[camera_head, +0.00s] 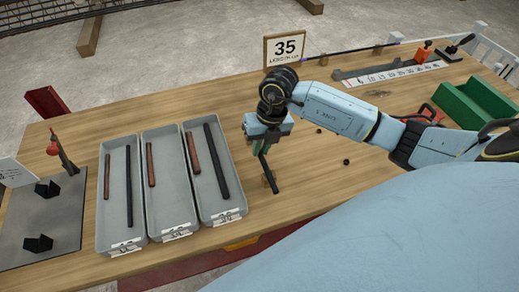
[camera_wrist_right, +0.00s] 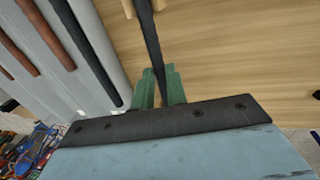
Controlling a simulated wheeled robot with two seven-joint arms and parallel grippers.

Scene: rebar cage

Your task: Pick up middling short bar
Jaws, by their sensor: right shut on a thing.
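My right gripper (camera_head: 262,150) is over the table to the right of the trays. Its green fingers (camera_wrist_right: 160,88) are shut on a black bar (camera_wrist_right: 150,45). The lower part of this black bar (camera_head: 267,170) shows below the gripper; its other end is hidden. It passes at a small wooden support (camera_head: 272,181); I cannot tell if they touch. A short reddish-brown bar (camera_head: 149,163) lies alone in the middle grey tray (camera_head: 170,205). The left gripper is not in view.
The left tray (camera_head: 115,230) and right tray (camera_head: 218,205) each hold a reddish-brown bar and a longer black bar. A metal plate with black blocks (camera_head: 45,215) is at the left.

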